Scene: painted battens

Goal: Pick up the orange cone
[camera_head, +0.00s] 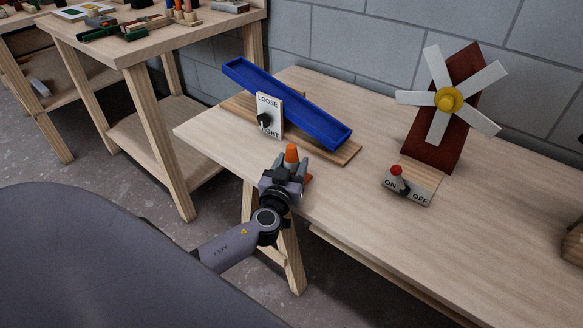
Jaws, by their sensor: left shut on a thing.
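The small orange cone (291,154) is near the front edge of the wooden table, in the middle of the head view. My left gripper (289,172) is around it, shut on it; the cone's tip shows above the fingers. A bit of the cone's orange base shows at the right of the gripper, and the rest of its lower part is hidden. I cannot tell whether the base touches the table. My right gripper is not in view.
Behind the gripper stand a blue tilted trough (300,108) and a LOOSE/TIGHT switch plate (269,115). To the right are a windmill (432,158) and an ON/OFF switch block (407,187). The tabletop (345,205) is clear between cone and ON/OFF block.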

